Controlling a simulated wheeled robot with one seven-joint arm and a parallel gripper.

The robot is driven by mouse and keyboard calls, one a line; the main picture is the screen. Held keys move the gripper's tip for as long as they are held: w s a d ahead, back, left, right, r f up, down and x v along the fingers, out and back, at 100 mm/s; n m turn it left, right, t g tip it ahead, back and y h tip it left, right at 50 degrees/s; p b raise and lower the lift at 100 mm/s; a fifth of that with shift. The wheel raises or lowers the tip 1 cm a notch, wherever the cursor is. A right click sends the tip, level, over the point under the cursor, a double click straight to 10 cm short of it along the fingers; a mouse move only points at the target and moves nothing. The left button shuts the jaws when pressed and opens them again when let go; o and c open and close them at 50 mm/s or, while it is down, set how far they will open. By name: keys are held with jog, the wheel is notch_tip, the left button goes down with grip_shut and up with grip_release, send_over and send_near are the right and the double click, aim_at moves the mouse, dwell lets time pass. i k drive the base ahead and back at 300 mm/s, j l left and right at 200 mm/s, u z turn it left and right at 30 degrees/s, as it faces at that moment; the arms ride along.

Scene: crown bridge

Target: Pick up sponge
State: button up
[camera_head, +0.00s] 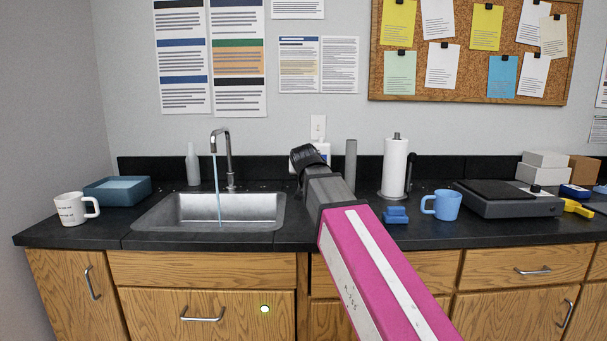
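A small blue block-like thing (396,215), which looks like the sponge, lies on the black counter near its front edge. It sits left of the blue mug and right of my arm. Its fine shape is too small to make out. My gripper (308,157) is the dark end of my arm, pointing away toward the wall. In the picture it appears up and left of the blue block, apart from it. Its fingertips are not clearly seen, so I cannot tell whether it is open or shut.
A blue mug (446,205) stands right of the block, with a paper towel roll (394,168) behind. A sink (157,219) with running water is on the left, near a white mug (71,209) and blue tub (143,190). A grey device (507,209) stands right.

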aim_at(393, 214)
jog(key=k, duration=1)
